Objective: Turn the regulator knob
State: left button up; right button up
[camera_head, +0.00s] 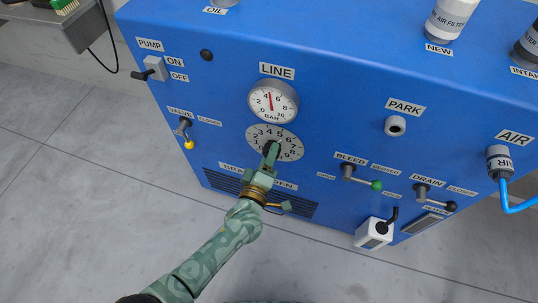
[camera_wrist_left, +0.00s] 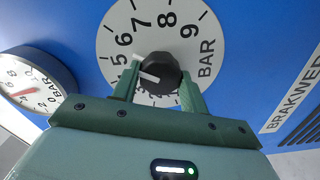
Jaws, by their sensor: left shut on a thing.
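The regulator knob (camera_wrist_left: 157,74) is black with a white mark, at the centre of a white numbered dial (camera_head: 292,146) on the front of the blue machine. My left gripper (camera_head: 270,153) covers most of the knob in the head view. In the left wrist view the fingers of my left gripper (camera_wrist_left: 160,88) are shut on the knob, one on each side. The white mark points left in that view; the numbers beyond it are partly hidden by a finger. The LINE gauge (camera_head: 273,101) sits just above the dial, its red needle near 4. My right gripper is not in view.
The blue panel (camera_head: 330,120) also carries a pump switch (camera_head: 155,69), a valve lever (camera_head: 184,132), a bleed lever (camera_head: 362,178) and a drain lever (camera_head: 434,196). A blue air hose (camera_head: 518,206) hangs at the right. The grey floor at the left is clear.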

pick_arm(q)
jog(key=shift+s+f+m, duration=0.1)
jog(key=shift+m, duration=1.1)
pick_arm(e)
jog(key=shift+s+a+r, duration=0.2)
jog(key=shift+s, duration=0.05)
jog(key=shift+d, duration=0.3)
pick_arm(q)
jog(key=o, duration=1)
jog(key=shift+p, duration=0.3)
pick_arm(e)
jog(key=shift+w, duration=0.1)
pick_arm(q)
jog(key=p+v, duration=0.4)
jog(key=v, duration=1.2)
jog(key=shift+s, duration=0.15)
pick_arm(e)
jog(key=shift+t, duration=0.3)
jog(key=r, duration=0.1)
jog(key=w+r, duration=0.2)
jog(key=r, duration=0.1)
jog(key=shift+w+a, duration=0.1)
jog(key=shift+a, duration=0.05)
